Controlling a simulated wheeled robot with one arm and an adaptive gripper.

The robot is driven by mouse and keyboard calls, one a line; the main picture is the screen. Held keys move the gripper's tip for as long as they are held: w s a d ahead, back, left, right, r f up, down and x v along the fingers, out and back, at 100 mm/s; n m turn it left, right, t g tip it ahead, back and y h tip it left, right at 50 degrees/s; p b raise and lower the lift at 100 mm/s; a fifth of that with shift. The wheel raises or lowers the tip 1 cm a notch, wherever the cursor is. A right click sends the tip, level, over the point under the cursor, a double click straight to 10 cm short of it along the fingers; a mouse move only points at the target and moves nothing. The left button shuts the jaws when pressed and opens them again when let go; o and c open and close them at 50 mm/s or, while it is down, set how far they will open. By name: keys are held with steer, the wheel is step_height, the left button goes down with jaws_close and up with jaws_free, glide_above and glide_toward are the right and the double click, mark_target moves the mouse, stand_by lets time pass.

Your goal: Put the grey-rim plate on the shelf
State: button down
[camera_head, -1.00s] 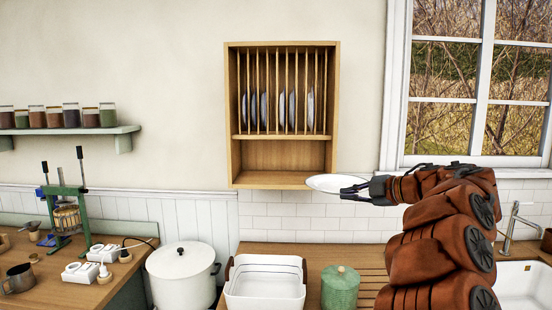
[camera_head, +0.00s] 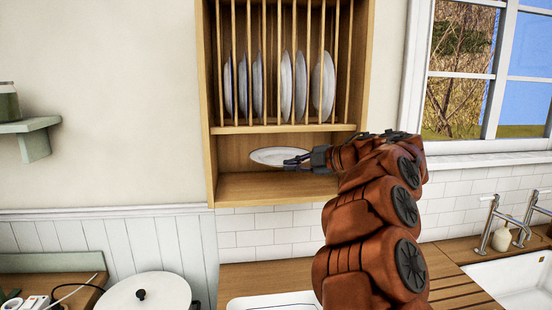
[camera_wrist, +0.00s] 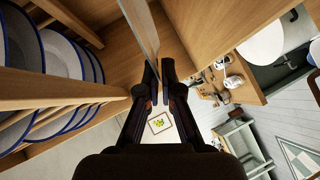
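My gripper (camera_head: 298,162) is shut on the right edge of a plate (camera_head: 280,156), which lies about level. The plate is white; its rim colour is hard to make out. In the head view it is at the lower open compartment of the wooden wall shelf (camera_head: 210,170), above the bottom board (camera_head: 270,190) and apart from it. In the wrist view the plate (camera_wrist: 141,25) shows nearly edge-on between my fingertips (camera_wrist: 159,75), with shelf boards on both sides.
Several plates (camera_head: 286,85) stand upright behind wooden bars above; they show blue rims in the wrist view (camera_wrist: 60,55). The bottom board looks bare. A white pot (camera_head: 150,295) and a sink (camera_head: 510,280) are below. A window (camera_head: 480,70) is at the right.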

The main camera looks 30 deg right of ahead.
mark_target(290, 197)
steer(key=shift+w+d, duration=0.1)
steer(key=shift+w, duration=0.15)
steer(key=shift+f, duration=0.7)
step_height(290, 197, down, 5)
steer(key=b, duration=0.4)
steer(key=shift+f+b, duration=0.15)
steer(key=shift+b, duration=0.25)
steer(key=shift+s+f+b, duration=0.1)
steer(key=shift+f+b, duration=0.3)
steer(key=shift+f, duration=0.5)
steer(key=shift+f, duration=0.5)
steer(key=c, duration=1.2)
jaws_free()
steer(key=shift+s, duration=0.15)
steer(key=shift+c, duration=0.2)
steer(key=r+v, duration=0.1)
steer(key=v, duration=1.1)
